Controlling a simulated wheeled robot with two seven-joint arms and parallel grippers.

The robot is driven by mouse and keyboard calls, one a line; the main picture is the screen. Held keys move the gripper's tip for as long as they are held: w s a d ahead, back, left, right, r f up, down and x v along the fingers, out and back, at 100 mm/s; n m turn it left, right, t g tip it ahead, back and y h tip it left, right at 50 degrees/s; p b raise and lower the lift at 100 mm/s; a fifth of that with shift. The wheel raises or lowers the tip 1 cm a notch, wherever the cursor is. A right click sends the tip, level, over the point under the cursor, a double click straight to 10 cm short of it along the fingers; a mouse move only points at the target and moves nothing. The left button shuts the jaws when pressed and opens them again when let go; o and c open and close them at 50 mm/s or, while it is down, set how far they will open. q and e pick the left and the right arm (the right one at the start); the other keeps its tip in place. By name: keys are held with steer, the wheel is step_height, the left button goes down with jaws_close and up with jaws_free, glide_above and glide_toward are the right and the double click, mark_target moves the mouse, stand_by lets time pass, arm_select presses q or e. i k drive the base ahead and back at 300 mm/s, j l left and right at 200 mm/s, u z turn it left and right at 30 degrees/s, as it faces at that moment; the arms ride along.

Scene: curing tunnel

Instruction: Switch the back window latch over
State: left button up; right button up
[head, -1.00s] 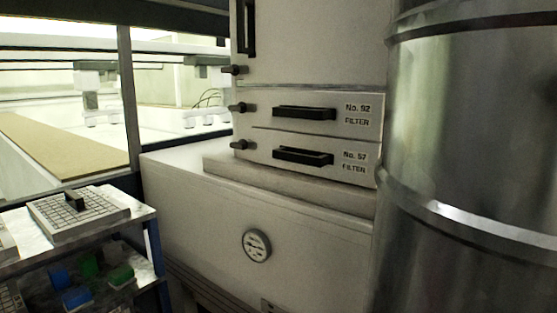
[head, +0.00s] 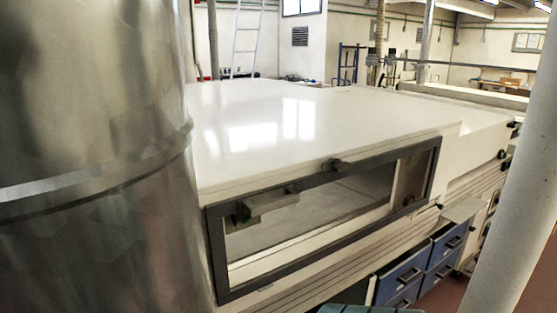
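A long white machine housing carries a dark-framed window (head: 325,215) on its near side. A small dark latch (head: 338,165) sits at the middle of the window's top frame. Through the glass I see a pale block with a dark part (head: 265,203) at the upper left inside. I cannot tell whether this is the back window, or which way the latch is set. Neither of my grippers is in view.
A large metal cylinder (head: 95,160) fills the left side, close to me. A pale post (head: 515,190) stands at the right. Blue drawers (head: 405,280) sit below the housing at the lower right. A ladder (head: 247,38) leans at the back.

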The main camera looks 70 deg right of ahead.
mark_target(337, 165)
steer(key=z, duration=2.45)
